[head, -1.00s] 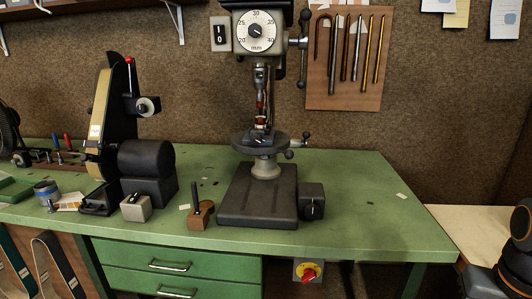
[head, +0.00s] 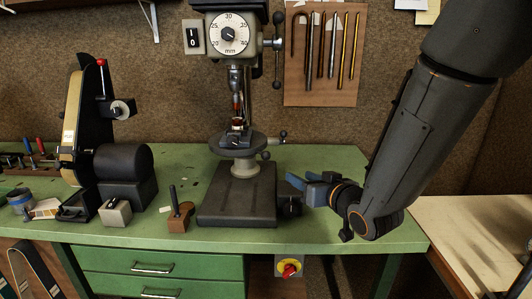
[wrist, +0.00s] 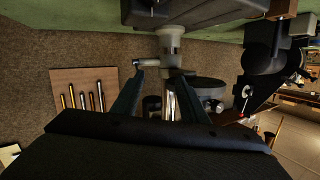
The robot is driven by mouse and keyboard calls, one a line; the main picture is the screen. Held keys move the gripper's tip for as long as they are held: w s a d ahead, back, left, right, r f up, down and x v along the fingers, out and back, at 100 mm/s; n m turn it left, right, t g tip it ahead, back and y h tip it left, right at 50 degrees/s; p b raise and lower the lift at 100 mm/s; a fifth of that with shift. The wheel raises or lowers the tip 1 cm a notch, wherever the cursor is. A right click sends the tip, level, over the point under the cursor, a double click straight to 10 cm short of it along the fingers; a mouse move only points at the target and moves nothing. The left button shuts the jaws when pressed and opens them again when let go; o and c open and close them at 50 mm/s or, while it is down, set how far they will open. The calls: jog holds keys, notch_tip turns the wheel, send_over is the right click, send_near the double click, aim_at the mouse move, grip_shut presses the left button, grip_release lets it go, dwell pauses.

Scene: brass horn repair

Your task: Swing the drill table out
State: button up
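The drill press stands on the green bench, with its round grey drill table (head: 222,146) on the column above the dark base (head: 236,205). A small vise-like piece (head: 238,135) sits on the table under the chuck (head: 236,80). A lever with a dark knob (head: 282,135) sticks out right of the table, and another dark knob (head: 265,155) sits lower by the column. My gripper (head: 291,184) is right of the column, below table height, apart from the knobs. In the upside-down wrist view its fingers (wrist: 158,82) are spread and empty, with the column (wrist: 170,45) beyond them.
A belt grinder (head: 125,170) stands left on the bench. A switch box (head: 289,204) is by the base, close to my gripper. A wooden block with a peg (head: 178,220) is left of the base. Rods hang on a wall board (head: 300,88).

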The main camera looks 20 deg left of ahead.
aim_at(269, 157)
jog(key=s+a+r+n+y, duration=0.1)
jog(key=s+a+r+y, duration=0.1)
jog(key=a+r+y, duration=0.3)
jog(key=shift+h, duration=0.6)
jog(key=p+x, duration=0.1)
jog(key=x, duration=0.1)
jog(key=p+x, duration=0.1)
jog(key=x, duration=0.2)
jog(key=f+p+x, duration=0.1)
jog(key=x, duration=0.2)
jog(key=shift+s+a, duration=0.15)
jog(key=shift+a, duration=0.05)
jog(key=shift+c, duration=0.5)
grip_shut()
